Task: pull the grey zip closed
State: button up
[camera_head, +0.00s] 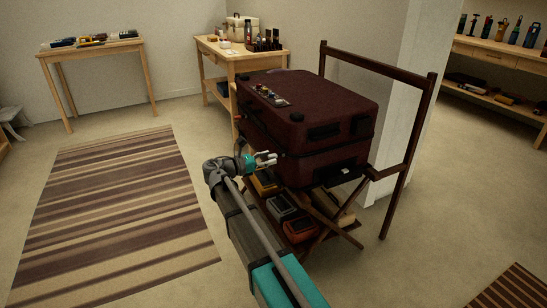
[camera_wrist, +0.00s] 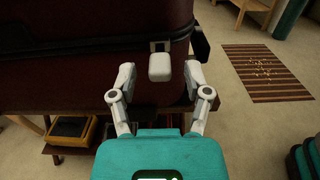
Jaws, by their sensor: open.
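The dark red suitcase (camera_head: 315,105) lies on a wooden folding rack, its lid down, with a dark seam around its side. In the wrist view the suitcase (camera_wrist: 60,75) fills the upper left. A light grey block, which looks like the grey zip's pull (camera_wrist: 159,67), sits at the seam near the suitcase's corner. My gripper (camera_wrist: 160,80) is open, its fingertips on either side of the pull with a gap on both sides. In the head view my gripper (camera_head: 268,160) is at the suitcase's left side. The pull is not clearly distinguishable there.
The rack (camera_head: 385,236) has a tall frame at right and holds several boxes below. A table (camera_head: 240,58) stands close behind the suitcase, another (camera_head: 92,45) at the back left. A striped rug (camera_head: 120,215) lies on open floor at left. Shelves (camera_head: 500,50) stand at far right.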

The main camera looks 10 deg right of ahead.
jog(key=shift+x, duration=1.1)
grip_shut()
